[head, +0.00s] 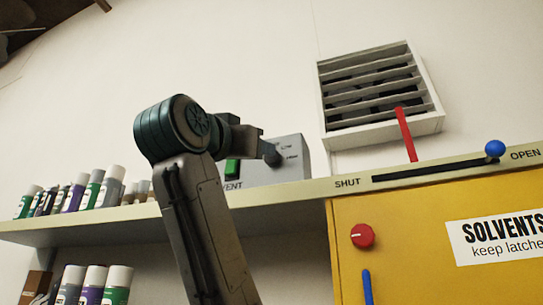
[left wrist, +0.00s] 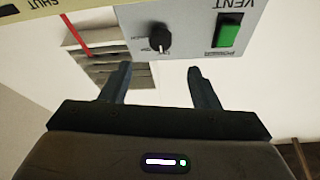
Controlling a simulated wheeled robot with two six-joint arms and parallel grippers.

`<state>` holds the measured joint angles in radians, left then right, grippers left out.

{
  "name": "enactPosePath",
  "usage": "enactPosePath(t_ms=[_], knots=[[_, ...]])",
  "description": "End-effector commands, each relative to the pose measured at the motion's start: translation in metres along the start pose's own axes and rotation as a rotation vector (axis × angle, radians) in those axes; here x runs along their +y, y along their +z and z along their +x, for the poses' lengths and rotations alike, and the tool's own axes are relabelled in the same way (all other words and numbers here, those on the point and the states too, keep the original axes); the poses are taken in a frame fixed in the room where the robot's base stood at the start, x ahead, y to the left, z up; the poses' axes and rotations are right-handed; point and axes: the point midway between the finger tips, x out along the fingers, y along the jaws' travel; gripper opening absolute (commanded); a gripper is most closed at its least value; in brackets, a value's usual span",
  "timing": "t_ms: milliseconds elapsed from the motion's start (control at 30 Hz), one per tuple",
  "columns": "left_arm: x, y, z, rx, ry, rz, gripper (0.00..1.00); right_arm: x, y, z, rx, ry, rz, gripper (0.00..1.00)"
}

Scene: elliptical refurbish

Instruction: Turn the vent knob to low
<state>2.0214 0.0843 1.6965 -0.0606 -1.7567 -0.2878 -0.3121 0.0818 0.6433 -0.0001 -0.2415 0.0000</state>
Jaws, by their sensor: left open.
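The vent control box (head: 285,172) is a grey panel on the shelf, with a green power switch (head: 232,167) and small printed settings. In the left wrist view, which is upside down, its dark round vent knob (left wrist: 160,38) has a light pointer mark toward the small labels; I cannot read the setting for certain. My left gripper (head: 268,148) is in front of the box and hides part of its face in the head view. In the wrist view my left gripper (left wrist: 160,73) is open and empty, its fingers apart and short of the knob. My right gripper is not in view.
A SHUT–OPEN slider with a blue ball (head: 495,148) runs along the shelf edge. A yellow cabinet (head: 400,280) has a red knob (head: 362,235). Several paint bottles (head: 92,188) stand left.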

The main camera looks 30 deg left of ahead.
Motion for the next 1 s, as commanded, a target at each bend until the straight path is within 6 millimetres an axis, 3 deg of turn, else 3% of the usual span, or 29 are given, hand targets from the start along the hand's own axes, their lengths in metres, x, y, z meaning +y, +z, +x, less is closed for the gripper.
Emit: enactPosePath(t_ms=[200, 400, 600, 867, 1000], knots=[[-0.001, -0.003, 0.047, -0.005, 0.001, 0.0, 0.56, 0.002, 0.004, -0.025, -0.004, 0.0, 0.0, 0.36], [-0.001, -0.002, 0.076, -0.003, 0.001, -0.001, 0.56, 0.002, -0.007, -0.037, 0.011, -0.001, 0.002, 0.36], [0.0, 0.0, 0.087, -0.002, 0.001, -0.001, 0.56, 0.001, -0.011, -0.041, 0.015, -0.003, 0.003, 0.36], [0.0, 0.001, 0.088, -0.001, 0.001, -0.001, 0.56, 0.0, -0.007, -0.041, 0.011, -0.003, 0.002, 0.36], [0.0, 0.001, 0.088, -0.001, 0.001, -0.001, 0.28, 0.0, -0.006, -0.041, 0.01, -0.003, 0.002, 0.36]])
